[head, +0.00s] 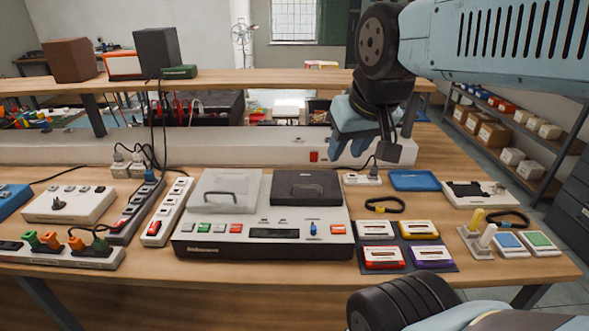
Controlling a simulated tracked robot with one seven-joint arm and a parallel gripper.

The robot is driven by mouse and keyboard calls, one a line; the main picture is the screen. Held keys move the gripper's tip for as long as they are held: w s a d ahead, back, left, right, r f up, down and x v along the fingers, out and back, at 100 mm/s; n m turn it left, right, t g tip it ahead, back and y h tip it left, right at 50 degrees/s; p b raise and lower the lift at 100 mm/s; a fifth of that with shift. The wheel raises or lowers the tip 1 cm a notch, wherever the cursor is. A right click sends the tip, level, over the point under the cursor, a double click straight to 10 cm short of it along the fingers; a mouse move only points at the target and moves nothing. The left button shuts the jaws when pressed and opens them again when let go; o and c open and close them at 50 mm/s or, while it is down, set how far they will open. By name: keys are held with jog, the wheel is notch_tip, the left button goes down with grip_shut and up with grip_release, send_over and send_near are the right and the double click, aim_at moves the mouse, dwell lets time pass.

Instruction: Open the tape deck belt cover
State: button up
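The tape deck (264,222) stands on the workbench, with coloured buttons and a dark display along its front. Its top carries two lids. A pale grey lid (229,189) with a dark bar handle is on the left, and a dark lid (306,187) with a small handle is on the right. Both look closed. I cannot tell from labels which one is the belt cover. My gripper (352,146) hangs above the back of the bench, behind and right of the deck, apart from both lids. I see no object in it, and its finger gap is not clear.
Power strips and plugs with cables crowd the bench left of the deck. Several cassettes (384,258) lie on a dark mat to the right, with a blue tray (415,180) and black loops behind. A raised shelf (222,80) spans the back. The space above the deck is clear.

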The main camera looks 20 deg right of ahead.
jog(key=n+g, duration=0.8)
jog(key=n, duration=0.6)
send_over(306, 194)
jog(key=shift+y, duration=0.3)
jog(key=w+x, duration=0.1)
jog(key=x, duration=0.5)
jog(key=w+x, duration=0.1)
jog(key=x, duration=0.5)
jog(key=w+d+f+x, duration=0.1)
jog(key=w+x, duration=0.1)
jog(key=x, duration=0.5)
grip_shut()
